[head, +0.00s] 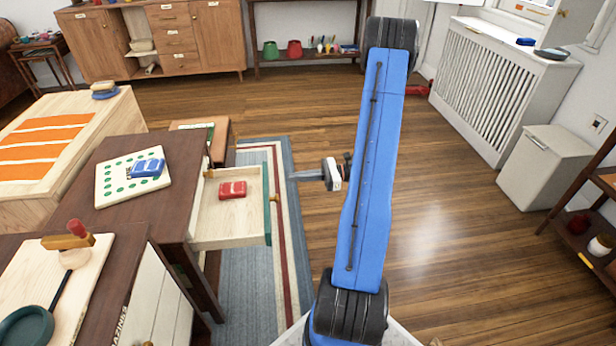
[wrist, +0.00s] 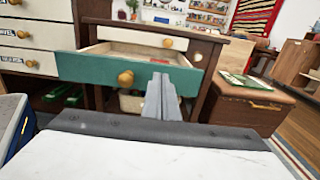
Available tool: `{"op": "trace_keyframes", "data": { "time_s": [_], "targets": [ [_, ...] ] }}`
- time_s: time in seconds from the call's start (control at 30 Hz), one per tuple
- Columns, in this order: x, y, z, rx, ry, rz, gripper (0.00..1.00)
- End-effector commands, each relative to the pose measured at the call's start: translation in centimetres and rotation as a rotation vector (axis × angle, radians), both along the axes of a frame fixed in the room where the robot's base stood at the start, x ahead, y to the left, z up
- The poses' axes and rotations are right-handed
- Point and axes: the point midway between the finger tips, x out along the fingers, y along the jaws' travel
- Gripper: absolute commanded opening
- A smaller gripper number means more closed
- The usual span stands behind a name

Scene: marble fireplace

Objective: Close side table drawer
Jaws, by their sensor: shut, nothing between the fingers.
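The side table (head: 130,220) is dark brown, with its drawer (head: 222,222) pulled out toward the right in the head view. The drawer has a pale wooden box and a teal front (wrist: 100,66) with round wooden knobs (wrist: 125,78). A red item (head: 232,189) lies inside it. My gripper (head: 291,176) is shut and empty, pointing left at the drawer front from the right, with a small gap in the head view. In the wrist view its fingers (wrist: 162,88) overlap the teal front, right of one knob; contact cannot be told there.
A white board (head: 115,185) with a blue item (head: 147,168) lies on the table top. A brown chest (wrist: 245,105) stands right of the table in the wrist view. Wooden floor (head: 430,240) is open to the right. A white bin (head: 545,165) stands by the right wall.

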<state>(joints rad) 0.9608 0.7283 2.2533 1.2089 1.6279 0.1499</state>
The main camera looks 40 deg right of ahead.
Motion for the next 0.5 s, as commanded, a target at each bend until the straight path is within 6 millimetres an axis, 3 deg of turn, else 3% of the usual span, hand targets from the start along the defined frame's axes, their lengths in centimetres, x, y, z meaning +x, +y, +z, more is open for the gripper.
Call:
{"op": "trace_keyframes", "data": {
  "time_s": [0.2,0.5],
  "targets": [
    [2.0,3.1,0.0,0.001,0.000,0.004,0.00],
    [3.5,5.3,0.0,-0.001,-0.001,0.002,0.00]
  ]
}}
